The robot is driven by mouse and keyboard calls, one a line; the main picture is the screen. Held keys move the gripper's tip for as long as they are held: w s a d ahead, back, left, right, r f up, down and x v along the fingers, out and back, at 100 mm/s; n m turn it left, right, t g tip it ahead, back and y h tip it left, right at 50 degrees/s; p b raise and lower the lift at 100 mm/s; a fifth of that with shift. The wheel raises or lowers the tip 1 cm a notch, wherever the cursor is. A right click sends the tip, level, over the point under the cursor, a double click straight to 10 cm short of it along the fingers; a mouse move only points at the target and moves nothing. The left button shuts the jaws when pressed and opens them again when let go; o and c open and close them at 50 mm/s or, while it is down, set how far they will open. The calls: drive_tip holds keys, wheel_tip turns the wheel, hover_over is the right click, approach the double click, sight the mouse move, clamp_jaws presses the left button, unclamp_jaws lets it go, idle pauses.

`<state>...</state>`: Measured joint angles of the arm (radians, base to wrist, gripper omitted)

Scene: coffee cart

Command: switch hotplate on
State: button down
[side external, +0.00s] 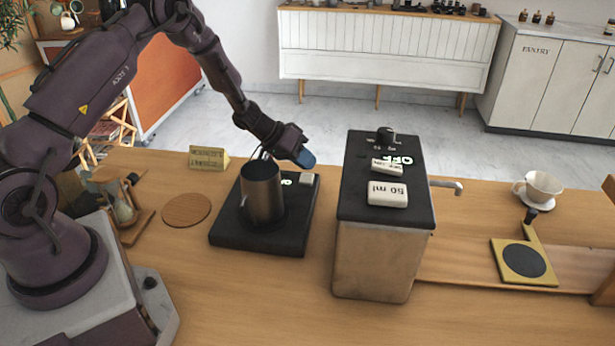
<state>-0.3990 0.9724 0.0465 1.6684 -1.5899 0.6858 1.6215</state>
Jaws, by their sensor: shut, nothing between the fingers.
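The hotplate (231,240) is a flat black slab on the wooden counter. A dark metal pitcher (262,195) stands upright on it. At its far right corner is a pale square button (307,179). A small green lit label (287,182) shows beside the button, partly hidden by the pitcher; I cannot read its word surely. My gripper (306,160) is shut and empty, its blue tip just above and behind the button. I cannot tell whether it touches the button.
A tall black-topped box (372,262) with a "50 ml" block, a green "OFF" label and a spout stands to the right. A round wooden coaster (187,210) and an hourglass (125,208) are left. A white cup (538,190) sits far right.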

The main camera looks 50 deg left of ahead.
sight(305, 176)
drive_tip(key=shift+f, duration=0.15)
idle(0.3)
drive_tip(key=shift+f, duration=0.35)
drive_tip(key=shift+f, duration=0.5)
idle(0.6)
drive_tip(key=shift+r, duration=0.95)
drive_tip(key=shift+r, duration=0.1)
drive_tip(key=shift+r, duration=2.95)
